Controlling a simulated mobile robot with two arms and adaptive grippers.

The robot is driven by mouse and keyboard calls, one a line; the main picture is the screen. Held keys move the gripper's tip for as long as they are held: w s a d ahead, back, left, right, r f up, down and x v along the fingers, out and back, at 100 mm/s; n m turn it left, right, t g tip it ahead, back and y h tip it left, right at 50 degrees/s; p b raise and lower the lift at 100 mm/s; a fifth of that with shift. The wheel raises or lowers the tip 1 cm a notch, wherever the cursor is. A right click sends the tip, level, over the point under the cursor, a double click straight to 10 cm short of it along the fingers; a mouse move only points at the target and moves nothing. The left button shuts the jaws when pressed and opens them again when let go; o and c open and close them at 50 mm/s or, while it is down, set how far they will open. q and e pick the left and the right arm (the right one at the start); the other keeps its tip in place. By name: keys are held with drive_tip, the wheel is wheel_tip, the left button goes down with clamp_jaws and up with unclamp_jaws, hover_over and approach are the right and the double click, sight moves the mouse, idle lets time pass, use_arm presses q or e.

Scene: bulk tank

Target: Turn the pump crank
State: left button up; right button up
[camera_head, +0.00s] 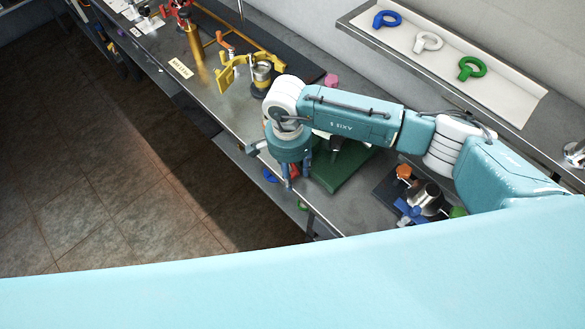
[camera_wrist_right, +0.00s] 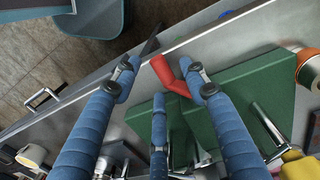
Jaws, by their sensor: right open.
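A red bent handle (camera_wrist_right: 170,76), which looks like the pump crank, shows in the right wrist view beside a green block-shaped body (camera_wrist_right: 250,95). In the head view the red part (camera_head: 294,170) is mostly hidden behind my gripper, and the green body (camera_head: 345,168) lies partly under my arm. My right gripper (camera_head: 298,178) points down at the bench's front edge. Its blue fingers (camera_wrist_right: 163,80) are spread open around the red handle. I cannot tell whether they touch it. My left gripper is not in view.
A yellow bracket with a metal cup (camera_head: 262,75) stands farther along the bench. A steel cylinder (camera_head: 428,198) with coloured knobs is right of the green body. A wall shelf (camera_head: 510,85) holds blue, white and green rings. The tiled floor (camera_head: 110,190) is clear.

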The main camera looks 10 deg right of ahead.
drive_tip(key=shift+f, duration=0.2)
drive_tip(key=shift+c, duration=0.3)
clamp_jaws()
